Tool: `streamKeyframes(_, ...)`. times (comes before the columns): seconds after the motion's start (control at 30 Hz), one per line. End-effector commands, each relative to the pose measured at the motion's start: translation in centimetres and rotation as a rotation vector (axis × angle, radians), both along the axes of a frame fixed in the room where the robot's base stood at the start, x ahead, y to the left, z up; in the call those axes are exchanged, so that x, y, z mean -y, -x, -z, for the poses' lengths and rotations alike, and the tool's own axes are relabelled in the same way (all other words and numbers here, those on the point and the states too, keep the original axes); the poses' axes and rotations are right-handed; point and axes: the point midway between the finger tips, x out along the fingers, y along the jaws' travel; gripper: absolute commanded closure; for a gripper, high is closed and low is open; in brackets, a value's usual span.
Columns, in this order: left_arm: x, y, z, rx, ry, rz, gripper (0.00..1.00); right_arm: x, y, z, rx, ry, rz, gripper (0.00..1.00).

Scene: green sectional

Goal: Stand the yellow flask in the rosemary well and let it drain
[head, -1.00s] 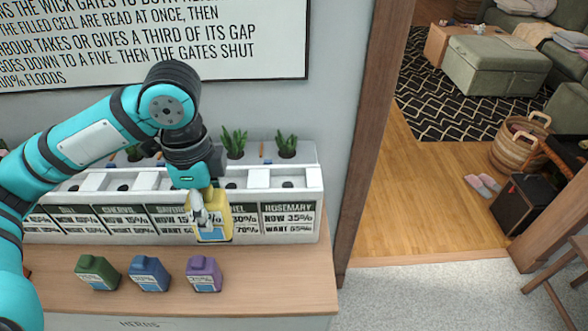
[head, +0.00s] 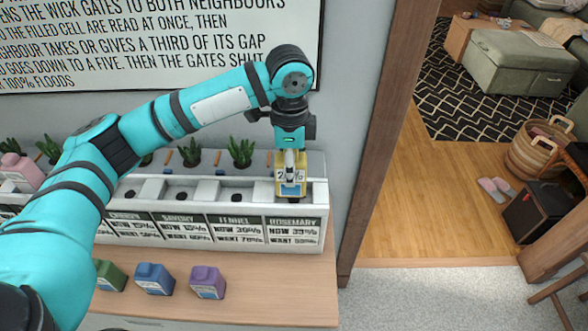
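The yellow flask (head: 291,188) is upright at the right end of the white planter (head: 262,208), over the rosemary well. The flask covers the well opening, and I cannot tell whether its base is seated or just above. My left gripper (head: 290,158) points down and is shut on the top of the flask. The rosemary label (head: 292,230) is on the planter front directly below it. My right gripper is not in view.
Green (head: 110,275), blue (head: 154,279) and purple (head: 208,282) flasks stand on the wooden counter (head: 270,285) in front. A pink flask (head: 22,172) is at the planter's left. Potted plants (head: 240,152) line the back. A door frame (head: 385,130) stands to the right.

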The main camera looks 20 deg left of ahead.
Motion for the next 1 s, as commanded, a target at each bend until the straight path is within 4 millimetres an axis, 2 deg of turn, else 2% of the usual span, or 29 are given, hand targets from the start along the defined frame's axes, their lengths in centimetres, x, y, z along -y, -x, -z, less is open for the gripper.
streamKeyframes(0.1,0.5,-0.8,0.0,0.001,-0.001,0.000,0.97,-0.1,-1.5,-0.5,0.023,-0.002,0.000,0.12)
streamKeyframes(0.2,0.5,-0.8,0.8,-0.003,-0.002,0.001,0.97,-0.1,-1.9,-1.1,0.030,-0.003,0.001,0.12)
streamKeyframes(0.43,0.5,-0.8,3.5,0.000,-0.001,0.000,0.97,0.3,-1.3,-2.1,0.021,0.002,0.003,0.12)
streamKeyframes(0.8,0.5,-0.8,3.9,0.001,-0.001,0.001,0.97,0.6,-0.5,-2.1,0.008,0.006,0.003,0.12)
streamKeyframes(0.83,0.5,-0.8,4.0,0.001,-0.001,0.001,0.54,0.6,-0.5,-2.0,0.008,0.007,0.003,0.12)
streamKeyframes(1.0,0.5,-0.8,4.0,0.001,-0.001,0.001,0.34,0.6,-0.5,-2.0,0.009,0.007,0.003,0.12)
